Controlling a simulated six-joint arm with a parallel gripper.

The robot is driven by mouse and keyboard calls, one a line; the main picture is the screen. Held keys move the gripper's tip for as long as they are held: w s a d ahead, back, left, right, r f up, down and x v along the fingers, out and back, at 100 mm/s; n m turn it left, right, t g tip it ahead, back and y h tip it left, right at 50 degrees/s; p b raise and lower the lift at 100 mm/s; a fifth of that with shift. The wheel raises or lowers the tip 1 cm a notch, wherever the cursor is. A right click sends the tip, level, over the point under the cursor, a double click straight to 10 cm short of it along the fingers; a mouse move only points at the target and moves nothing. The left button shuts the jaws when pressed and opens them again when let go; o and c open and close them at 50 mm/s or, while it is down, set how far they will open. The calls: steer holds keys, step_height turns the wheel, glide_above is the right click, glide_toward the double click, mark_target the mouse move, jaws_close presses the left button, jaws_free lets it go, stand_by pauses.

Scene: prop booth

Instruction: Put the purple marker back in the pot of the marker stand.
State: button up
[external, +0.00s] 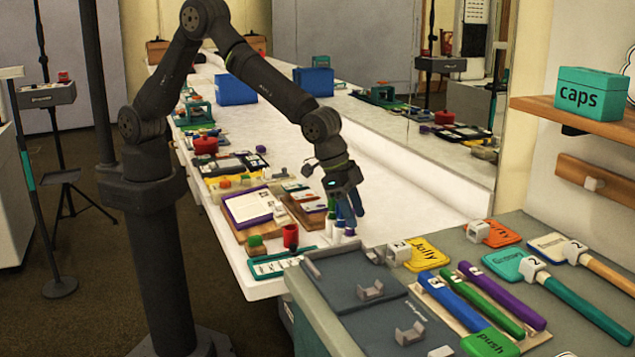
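My gripper (345,207) points down over the white counter, close to a small cluster of upright, pen-like things (338,236) with white bodies and blue and purple parts. The cluster is small, and the gripper partly covers it. I cannot tell which piece is the purple marker, or whether the fingers touch or hold one. A red cup-like pot (290,236) stands left of the gripper, by a teal-edged tray (268,267). I cannot tell whether this pot belongs to the marker stand.
Boards (250,207) and small props crowd the counter's left side. The counter's middle (395,190) is clear. A grey table at front right holds purple (502,294), green (482,303) and blue (455,303) bars and several signs. A teal "caps" box (590,93) sits on a shelf.

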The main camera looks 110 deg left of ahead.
steer(key=shift+r, duration=0.1)
steer(key=v, duration=1.7)
steer(key=shift+s, duration=0.15)
steer(key=x, duration=1.7)
steer(key=shift+r, duration=0.2)
